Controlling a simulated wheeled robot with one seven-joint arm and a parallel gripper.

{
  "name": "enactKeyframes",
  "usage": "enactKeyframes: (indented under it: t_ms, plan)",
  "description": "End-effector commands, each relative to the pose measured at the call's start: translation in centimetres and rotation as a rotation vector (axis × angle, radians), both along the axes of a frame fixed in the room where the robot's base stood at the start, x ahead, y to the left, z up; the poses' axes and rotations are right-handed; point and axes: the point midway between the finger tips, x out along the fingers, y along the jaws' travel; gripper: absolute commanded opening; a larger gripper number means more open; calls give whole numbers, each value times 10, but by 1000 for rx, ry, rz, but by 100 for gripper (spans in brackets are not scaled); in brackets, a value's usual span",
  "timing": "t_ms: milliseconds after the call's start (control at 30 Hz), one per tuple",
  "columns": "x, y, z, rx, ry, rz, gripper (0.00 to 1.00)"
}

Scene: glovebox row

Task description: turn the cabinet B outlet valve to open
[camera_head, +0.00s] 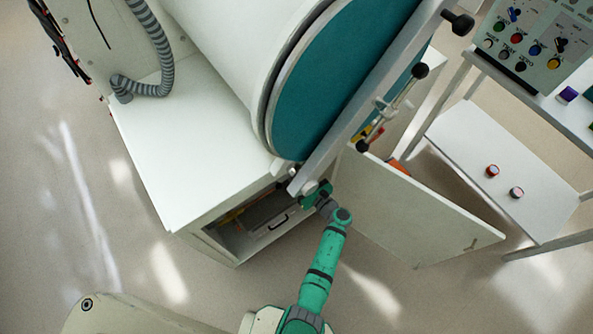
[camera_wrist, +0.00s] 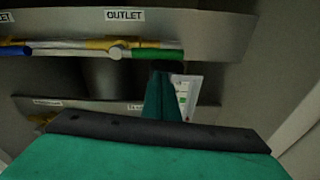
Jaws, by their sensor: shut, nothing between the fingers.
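In the wrist view an OUTLET label (camera_wrist: 125,15) is on a grey panel at the top. Below it runs a horizontal pale pipe (camera_wrist: 70,46) with yellow parts, a blue section at left and a green section (camera_wrist: 157,54) at right. A pale round end (camera_wrist: 116,52) shows under the label; I cannot tell the valve handle's position. My gripper (camera_wrist: 163,85) is shut and empty, its green fingers just below the green section; contact cannot be told. In the head view my gripper (camera_head: 318,193) is at the cabinet opening, under the glovebox front, which hides the valve.
The white cabinet (camera_head: 160,150) has its door (camera_head: 415,205) swung open to the right of my arm. A grey drawer (camera_head: 268,218) shows inside. A shelf rack (camera_head: 500,165) with two small round items and a control panel (camera_head: 540,40) stand at right. The floor in front is clear.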

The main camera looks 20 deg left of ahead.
Motion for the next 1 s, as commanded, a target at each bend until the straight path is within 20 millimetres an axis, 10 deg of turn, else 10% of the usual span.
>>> enactKeyframes:
  t_ms: [1000]
  plan:
    - [-59,-75,-2,0,-1,0,0]
